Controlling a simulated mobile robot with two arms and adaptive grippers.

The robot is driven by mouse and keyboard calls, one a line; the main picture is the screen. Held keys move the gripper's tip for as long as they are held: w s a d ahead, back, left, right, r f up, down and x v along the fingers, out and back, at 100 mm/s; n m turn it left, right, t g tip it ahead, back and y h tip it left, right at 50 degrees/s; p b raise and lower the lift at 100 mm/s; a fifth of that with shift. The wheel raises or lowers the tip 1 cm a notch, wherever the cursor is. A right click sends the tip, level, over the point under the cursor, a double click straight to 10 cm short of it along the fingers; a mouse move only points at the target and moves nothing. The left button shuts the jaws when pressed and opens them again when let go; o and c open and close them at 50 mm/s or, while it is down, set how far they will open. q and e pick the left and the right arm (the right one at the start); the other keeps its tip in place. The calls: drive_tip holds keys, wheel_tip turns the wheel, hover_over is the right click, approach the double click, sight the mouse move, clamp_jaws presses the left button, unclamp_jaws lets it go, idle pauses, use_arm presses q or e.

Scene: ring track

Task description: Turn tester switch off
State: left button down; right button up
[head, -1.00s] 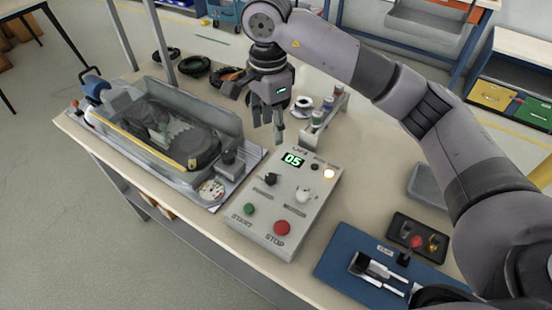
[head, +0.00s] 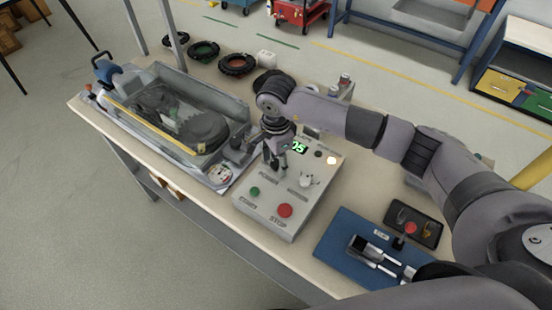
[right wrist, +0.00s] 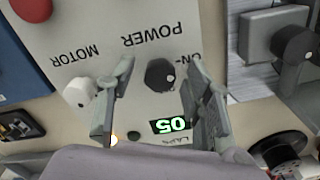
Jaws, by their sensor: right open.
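The tester's grey control box (head: 258,215) stands on the table, with a lit green "05" display (head: 299,147) and a glowing lamp (head: 331,160). Its black POWER knob (right wrist: 160,74) shows in the right wrist view, with an "ON" label beside it; the head view hides this knob behind the gripper. My right gripper (head: 276,172) is open above it, pointing down. In the right wrist view its fingers (right wrist: 160,68) are on either side of the knob; I cannot tell whether they touch it. My left gripper is not in view.
A white MOTOR knob (head: 307,181), a green START button (head: 254,191) and a red STOP button (head: 285,210) are close by on the box. A clear-covered ring track (head: 196,140) stands left. A blue board (head: 335,254) lies at the right.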

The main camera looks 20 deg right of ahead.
drive_tip(key=shift+a+f, duration=0.1)
drive_tip(key=shift+f, duration=0.15)
clamp_jaws()
idle(0.5)
